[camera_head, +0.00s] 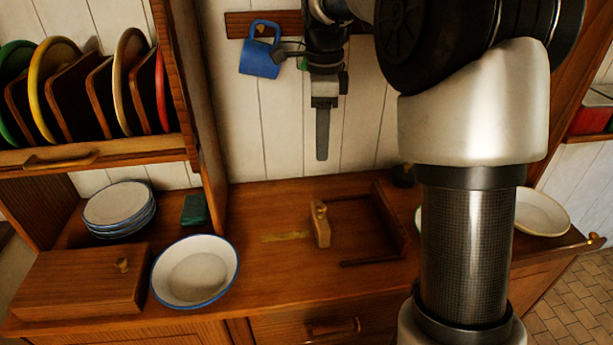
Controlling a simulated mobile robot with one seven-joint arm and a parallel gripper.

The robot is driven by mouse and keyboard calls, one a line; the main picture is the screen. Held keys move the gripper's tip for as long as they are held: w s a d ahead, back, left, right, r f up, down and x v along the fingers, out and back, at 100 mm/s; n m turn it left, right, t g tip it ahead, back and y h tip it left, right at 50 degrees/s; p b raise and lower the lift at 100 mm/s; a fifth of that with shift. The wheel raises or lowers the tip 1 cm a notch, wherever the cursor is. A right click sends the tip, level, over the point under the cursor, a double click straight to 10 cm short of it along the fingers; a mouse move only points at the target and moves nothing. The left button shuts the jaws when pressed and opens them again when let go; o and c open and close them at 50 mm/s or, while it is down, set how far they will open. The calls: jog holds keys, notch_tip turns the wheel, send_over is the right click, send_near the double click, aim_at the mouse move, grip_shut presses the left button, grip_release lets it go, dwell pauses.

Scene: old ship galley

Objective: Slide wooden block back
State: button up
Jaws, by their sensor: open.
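The wooden block (320,224) is small and light brown, with a knob or raised part near its top end. It lies on the brown wooden counter (280,283), at the left, open side of a low dark wooden frame (389,221). A pale yellowish strip (285,237) marks the counter just left of the block. My gripper (322,150) hangs above and behind the block in the picture, pointing down, clear of the counter. It is seen edge-on, so only one finger shows clearly. Nothing shows between its fingers.
A white bowl with a blue rim (195,271) stands left of the block. Stacked plates (119,208), a green block (195,210) and a wooden box (80,281) are farther left. A blue mug (260,53) hangs beside my gripper. My arm hides part of the right counter.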

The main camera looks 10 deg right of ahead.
aim_at(320, 205)
notch_tip(320, 205, down, 18)
jog(key=shift+r+b, duration=0.25)
jog(key=shift+b, duration=0.6)
